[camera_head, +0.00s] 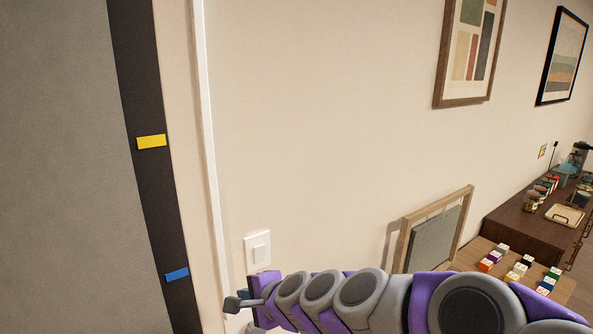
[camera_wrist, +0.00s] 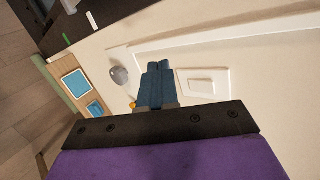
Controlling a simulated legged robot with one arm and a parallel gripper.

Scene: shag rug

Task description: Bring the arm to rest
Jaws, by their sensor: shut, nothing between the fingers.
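My arm reaches from the lower right of the head view toward the wall at lower left. My gripper (camera_wrist: 158,66) shows in the wrist view as two blue fingers pressed together, with nothing between them. In the head view the fingers are mostly hidden at the arm's far end. The fingers point toward the pale wall, close to a white light switch (camera_wrist: 202,84). The switch also shows in the head view (camera_head: 257,250), above the arm's end. I cannot tell whether the fingers touch anything.
A grey knob-like fitting (camera_head: 232,304) is beside the gripper. A wooden frame (camera_head: 404,245), a table with small blocks (camera_head: 520,268) and a dark cabinet (camera_head: 510,219) stand right.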

